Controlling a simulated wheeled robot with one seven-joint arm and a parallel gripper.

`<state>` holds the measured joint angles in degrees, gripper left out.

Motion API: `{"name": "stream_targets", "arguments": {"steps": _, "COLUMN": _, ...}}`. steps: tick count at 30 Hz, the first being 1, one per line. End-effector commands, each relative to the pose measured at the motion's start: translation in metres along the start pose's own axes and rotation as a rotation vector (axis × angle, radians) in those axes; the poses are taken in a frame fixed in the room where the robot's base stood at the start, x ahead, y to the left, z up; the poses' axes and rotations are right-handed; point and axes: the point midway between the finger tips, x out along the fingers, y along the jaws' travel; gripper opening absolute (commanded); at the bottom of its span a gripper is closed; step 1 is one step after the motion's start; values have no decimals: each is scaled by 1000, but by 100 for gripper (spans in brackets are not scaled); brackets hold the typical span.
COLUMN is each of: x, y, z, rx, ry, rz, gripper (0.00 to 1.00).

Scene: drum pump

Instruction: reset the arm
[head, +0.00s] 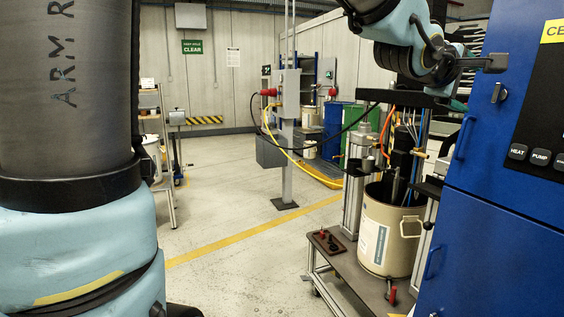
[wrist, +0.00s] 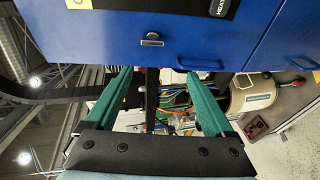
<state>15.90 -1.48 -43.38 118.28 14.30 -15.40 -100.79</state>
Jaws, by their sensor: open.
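My gripper (wrist: 156,92) shows in the wrist view with its two green fingers spread apart and nothing between them. Behind the gap are hoses and a dark post of the drum pump. In the head view my arm reaches across the top right, in front of the pump's upper part and beside the blue cabinet; the fingers are mostly hidden there. The beige drum (head: 388,240) stands upright on the pump's cart (head: 345,262), under the pump. The drum also shows at the right of the wrist view (wrist: 252,98).
The blue cabinet (head: 496,230) with a HEAT and PUMP button panel (head: 538,155) fills the right side, close to my arm. A grey post with a switch box (head: 290,95) stands mid-floor, with black and yellow cables. The floor (head: 235,262) at centre-left is clear.

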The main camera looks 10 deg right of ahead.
Motion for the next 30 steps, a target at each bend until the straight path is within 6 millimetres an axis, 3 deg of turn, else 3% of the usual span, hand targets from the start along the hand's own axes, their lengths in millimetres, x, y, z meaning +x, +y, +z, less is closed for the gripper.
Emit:
{"name": "stream_targets", "arguments": {"steps": 5, "x": -16, "y": -59, "z": -77, "rx": 147, "ry": 124, "rz": -180, "gripper": 88}}
{"name": "stream_targets", "arguments": {"steps": 8, "x": -40, "y": -107, "z": -128, "rx": 253, "ry": 184, "rz": -337, "gripper": 88}}
{"name": "stream_targets", "arguments": {"steps": 12, "x": -89, "y": -176, "z": -187, "rx": 377, "ry": 213, "rz": -576, "gripper": 88}}
{"name": "stream_targets", "arguments": {"steps": 15, "x": -134, "y": -225, "z": -217, "rx": 447, "ry": 188, "rz": -753, "gripper": 88}}
{"name": "stream_targets", "arguments": {"steps": 19, "x": -204, "y": -285, "z": -239, "rx": 505, "ry": 93, "rz": -974, "gripper": 88}}
{"name": "stream_targets", "arguments": {"steps": 24, "x": -290, "y": -345, "z": -235, "rx": 525, "ry": -104, "rz": -1176, "gripper": 88}}
{"name": "stream_targets", "arguments": {"steps": 27, "x": -324, "y": -366, "z": -225, "rx": 521, "ry": -210, "rz": -1232, "gripper": 88}}
{"name": "stream_targets", "arguments": {"steps": 30, "x": -343, "y": -377, "z": -216, "rx": 517, "ry": -278, "rz": -1254, "gripper": 91}}
